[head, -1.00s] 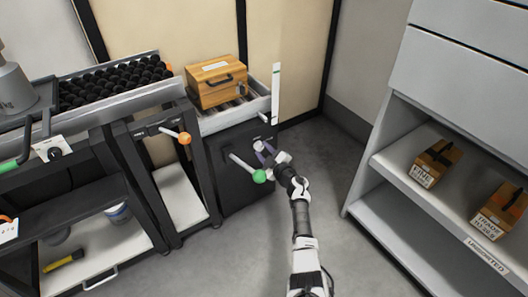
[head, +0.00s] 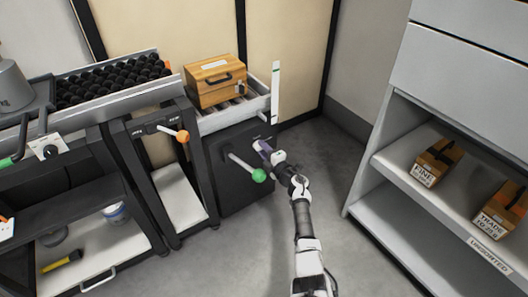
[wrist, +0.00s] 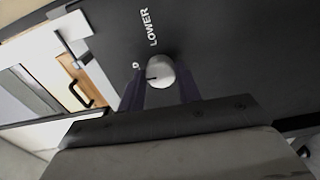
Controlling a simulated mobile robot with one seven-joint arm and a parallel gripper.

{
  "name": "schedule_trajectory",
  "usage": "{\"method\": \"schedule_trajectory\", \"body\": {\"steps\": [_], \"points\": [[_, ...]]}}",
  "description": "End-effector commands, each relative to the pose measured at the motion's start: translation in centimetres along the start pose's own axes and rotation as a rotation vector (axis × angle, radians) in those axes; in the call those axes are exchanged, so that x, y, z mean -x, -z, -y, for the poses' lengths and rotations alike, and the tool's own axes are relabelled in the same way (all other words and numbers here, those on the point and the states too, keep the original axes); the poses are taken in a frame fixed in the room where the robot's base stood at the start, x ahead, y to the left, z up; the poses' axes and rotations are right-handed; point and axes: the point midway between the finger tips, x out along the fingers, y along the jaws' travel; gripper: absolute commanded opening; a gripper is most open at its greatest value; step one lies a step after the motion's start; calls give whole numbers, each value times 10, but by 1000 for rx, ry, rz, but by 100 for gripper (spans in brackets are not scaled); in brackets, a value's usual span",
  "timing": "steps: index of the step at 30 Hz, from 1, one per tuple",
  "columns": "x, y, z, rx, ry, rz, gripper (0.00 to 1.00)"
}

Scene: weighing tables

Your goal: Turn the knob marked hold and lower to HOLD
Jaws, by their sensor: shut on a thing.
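The white round knob (wrist: 160,71) is on the dark panel of a black cabinet (head: 228,190). In the wrist view the word LOWER is printed above it, and a D, the end of a mostly hidden word, lies to its upper left. A dark pointer line on the knob points left, roughly below the D. My gripper (wrist: 161,88) has its dark purple fingers on both sides of the knob, shut on it. In the head view my gripper (head: 261,147) reaches the cabinet's right side and largely hides the knob.
A lever with a green ball (head: 259,175) sticks out left of my gripper. A lever with an orange ball (head: 183,136) is further left. A wooden box (head: 216,83) stands on rollers above the cabinet. A grey shelf (head: 390,210) stands right, with open floor between.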

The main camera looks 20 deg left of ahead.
Motion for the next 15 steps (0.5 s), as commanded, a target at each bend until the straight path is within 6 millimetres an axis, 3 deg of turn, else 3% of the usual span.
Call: {"method": "schedule_trajectory", "body": {"steps": [15], "points": [[-1,0,-1,47,0,1,11]]}}
